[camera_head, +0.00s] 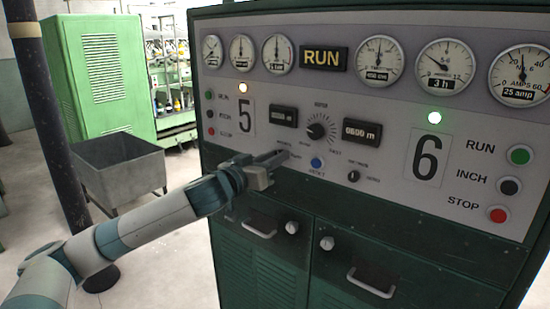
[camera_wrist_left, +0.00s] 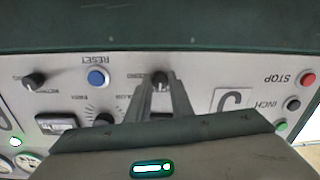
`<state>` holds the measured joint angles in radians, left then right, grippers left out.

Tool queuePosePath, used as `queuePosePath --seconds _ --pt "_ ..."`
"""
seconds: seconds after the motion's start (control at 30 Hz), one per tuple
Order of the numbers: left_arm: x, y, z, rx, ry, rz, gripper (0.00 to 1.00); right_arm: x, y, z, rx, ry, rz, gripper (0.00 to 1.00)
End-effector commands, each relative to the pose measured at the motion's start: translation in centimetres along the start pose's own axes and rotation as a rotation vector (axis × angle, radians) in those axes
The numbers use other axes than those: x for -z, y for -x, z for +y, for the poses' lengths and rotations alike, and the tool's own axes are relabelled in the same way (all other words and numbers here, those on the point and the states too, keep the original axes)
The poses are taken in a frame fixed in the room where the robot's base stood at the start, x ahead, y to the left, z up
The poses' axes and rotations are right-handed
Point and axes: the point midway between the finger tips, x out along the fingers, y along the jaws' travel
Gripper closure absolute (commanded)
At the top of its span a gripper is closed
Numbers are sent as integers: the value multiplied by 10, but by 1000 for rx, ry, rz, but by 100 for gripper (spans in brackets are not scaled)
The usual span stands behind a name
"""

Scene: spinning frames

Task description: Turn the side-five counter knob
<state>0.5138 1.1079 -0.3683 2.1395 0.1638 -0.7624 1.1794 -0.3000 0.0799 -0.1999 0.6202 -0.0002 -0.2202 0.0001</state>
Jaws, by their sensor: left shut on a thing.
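The side-five counter knob (camera_wrist_left: 160,77) is a small black knob on the grey panel, left of the blue reset button (camera_head: 317,162) in the head view. My left gripper (camera_head: 281,156) reaches it from the left and hides it in the head view. In the upside-down left wrist view, the fingertips (camera_wrist_left: 160,84) are close together at the knob, shut on it. How far the knob is turned cannot be made out. My right gripper is in neither view.
A similar black knob (camera_head: 353,176) sits right of the reset button. A larger dial (camera_head: 318,128) is above, between two counter windows. Red stop buttons (camera_head: 497,214) and run and inch buttons flank the panel. A grey bin (camera_head: 118,170) stands at left.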

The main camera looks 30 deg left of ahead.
Motion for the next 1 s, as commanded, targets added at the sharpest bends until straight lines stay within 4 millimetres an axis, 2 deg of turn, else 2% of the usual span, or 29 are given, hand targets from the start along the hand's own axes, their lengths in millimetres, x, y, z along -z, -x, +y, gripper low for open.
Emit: queuePosePath --seconds 0.27,0.47,1.0 --pt "0 0 0 1 -48 2 100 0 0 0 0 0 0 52" --pt "0 0 0 0 -147 5 100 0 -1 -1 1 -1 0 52" --pt "-1 0 0 -3 -621 24 100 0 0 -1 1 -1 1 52"
